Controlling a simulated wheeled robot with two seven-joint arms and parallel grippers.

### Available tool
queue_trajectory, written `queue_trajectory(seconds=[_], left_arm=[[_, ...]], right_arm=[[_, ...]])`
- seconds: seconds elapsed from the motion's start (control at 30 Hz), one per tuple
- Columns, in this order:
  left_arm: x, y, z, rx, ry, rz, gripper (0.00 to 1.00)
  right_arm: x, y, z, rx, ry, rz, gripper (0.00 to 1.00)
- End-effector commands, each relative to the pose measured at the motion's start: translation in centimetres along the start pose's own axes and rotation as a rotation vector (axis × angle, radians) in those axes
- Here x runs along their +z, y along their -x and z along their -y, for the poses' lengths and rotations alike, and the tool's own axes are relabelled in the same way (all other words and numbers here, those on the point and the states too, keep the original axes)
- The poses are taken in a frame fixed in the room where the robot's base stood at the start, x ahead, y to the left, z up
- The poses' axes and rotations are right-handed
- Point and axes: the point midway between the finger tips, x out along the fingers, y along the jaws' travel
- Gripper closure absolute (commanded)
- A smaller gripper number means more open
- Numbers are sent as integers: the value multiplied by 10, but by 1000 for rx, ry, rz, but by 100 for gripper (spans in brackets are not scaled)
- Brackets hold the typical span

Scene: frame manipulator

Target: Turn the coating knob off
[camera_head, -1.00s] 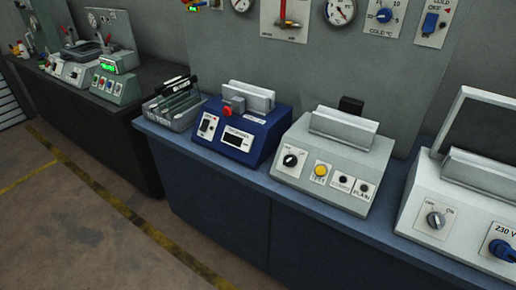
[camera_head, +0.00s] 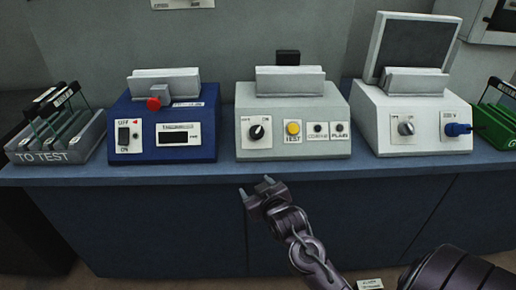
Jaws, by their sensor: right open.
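A black rotary knob (camera_head: 256,131) sits on a white plate at the left of the grey tester's (camera_head: 295,149) sloped front. Small labels stand above it on both sides; its exact pointer setting is hard to read. This tester also carries a yellow TEST button (camera_head: 293,129) and two small dark lamps, the right one marked PLAIN. A grey knob (camera_head: 406,127) is on the white machine (camera_head: 372,108) to the right. My right gripper (camera_head: 256,187) is open and empty, below and in front of the grey tester, apart from the black knob. My left gripper is out of view.
The blue machine (camera_head: 201,148) with a red button (camera_head: 153,104) stands left of the grey tester. A TO TEST rack (camera_head: 88,148) is at far left, a green rack (camera_head: 492,139) at far right. A blue plug (camera_head: 457,130) sticks out of the white machine. The blue bench's front strip (camera_head: 190,172) is clear.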

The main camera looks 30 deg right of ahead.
Motion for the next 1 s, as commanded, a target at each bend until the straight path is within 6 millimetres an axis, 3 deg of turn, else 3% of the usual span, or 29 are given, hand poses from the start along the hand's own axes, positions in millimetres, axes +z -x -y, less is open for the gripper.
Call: queue_trajectory(seconds=[0.03, 0.1, 0.2, 0.3, 0.7, 1.0], left_arm=[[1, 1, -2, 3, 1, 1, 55], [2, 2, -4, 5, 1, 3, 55], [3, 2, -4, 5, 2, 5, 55], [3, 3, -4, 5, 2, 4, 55], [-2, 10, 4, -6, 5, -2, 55], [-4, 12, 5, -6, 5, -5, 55]], right_arm=[[-24, 0, -16, 38, 0, -78, 38], [-50, 1, -34, 83, 1, -167, 38], [-76, 5, -52, 132, 2, -263, 38], [-90, 5, -62, 157, 5, -311, 38], [-110, -49, -72, 160, 6, -318, 38], [-114, -65, -74, 159, 5, -317, 38]])
